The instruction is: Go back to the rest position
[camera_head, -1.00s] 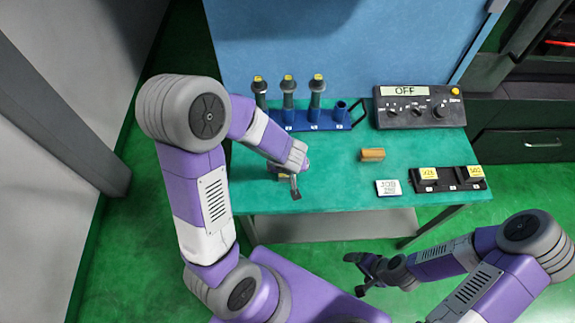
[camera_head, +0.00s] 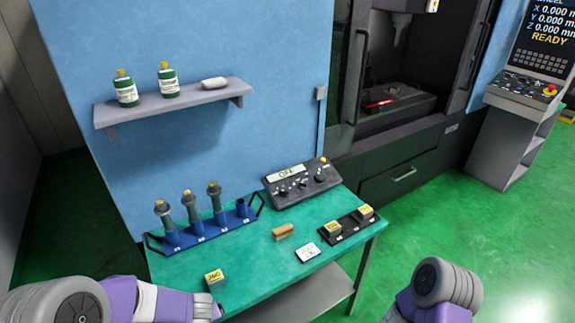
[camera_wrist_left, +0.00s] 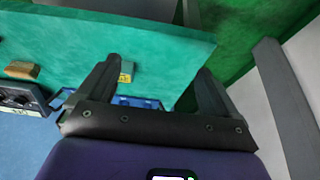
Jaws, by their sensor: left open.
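My left arm comes in at the lower left of the head view, with its forearm just in front of the table (camera_head: 262,283). My left gripper (camera_wrist_left: 160,78) shows in the left wrist view, open and empty.
A blue rack (camera_head: 208,227) with several holders stands at the table's back left. A shelf (camera_head: 175,106) hangs above. The floor to the right is clear.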

